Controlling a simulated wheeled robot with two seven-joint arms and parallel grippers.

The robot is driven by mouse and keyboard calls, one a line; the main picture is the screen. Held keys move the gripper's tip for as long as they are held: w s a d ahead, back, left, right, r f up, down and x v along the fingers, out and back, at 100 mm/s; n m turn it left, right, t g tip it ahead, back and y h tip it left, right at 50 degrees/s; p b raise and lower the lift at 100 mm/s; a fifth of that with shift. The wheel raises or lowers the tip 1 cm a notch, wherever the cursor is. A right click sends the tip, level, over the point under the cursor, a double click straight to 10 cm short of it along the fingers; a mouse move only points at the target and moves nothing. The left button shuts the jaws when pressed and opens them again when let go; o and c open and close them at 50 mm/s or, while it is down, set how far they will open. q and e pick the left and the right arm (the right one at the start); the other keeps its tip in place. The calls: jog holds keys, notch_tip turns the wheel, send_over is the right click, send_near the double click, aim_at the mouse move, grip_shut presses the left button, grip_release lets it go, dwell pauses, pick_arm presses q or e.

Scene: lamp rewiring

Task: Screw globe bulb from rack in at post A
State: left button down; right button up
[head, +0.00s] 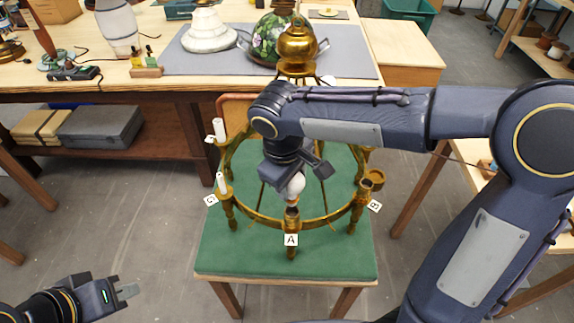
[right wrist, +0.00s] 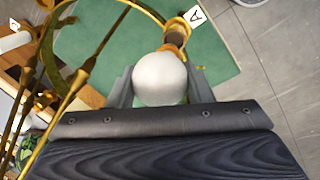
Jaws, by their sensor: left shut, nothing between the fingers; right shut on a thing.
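A brass ring chandelier (head: 262,219) stands on a green-topped stool. Post A (head: 291,218), marked with a white "A" tag, is at its front; in the right wrist view the tag (right wrist: 195,16) is beside the brass socket (right wrist: 177,35). My right gripper (head: 297,178) is shut on the white globe bulb (head: 294,186), which sits at the top of post A, lined up with the socket. In the right wrist view the bulb (right wrist: 160,78) lies between the fingers and partly covers the socket; how deep it sits is hidden. My left gripper (head: 128,289) is shut and empty at lower left, away from the chandelier.
Other posts carry white candle sleeves (head: 221,183) at left and an empty cup marked B (head: 372,184) at right. The green stool top (head: 230,258) is clear in front. A workbench with lamps on a grey mat (head: 352,66) stands behind.

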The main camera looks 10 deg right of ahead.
jog(key=shift+s+f, duration=0.2)
jog(key=shift+s, duration=0.1)
jog(key=shift+f+b, duration=0.25)
jog(key=shift+b, duration=0.2)
jog(key=shift+w+f+b, duration=0.1)
jog(key=shift+f+b, duration=0.4)
jog(key=shift+f, duration=0.15)
jog(key=shift+f+b, duration=0.7)
jog(key=shift+f, duration=0.2)
jog(key=shift+f, duration=0.15)
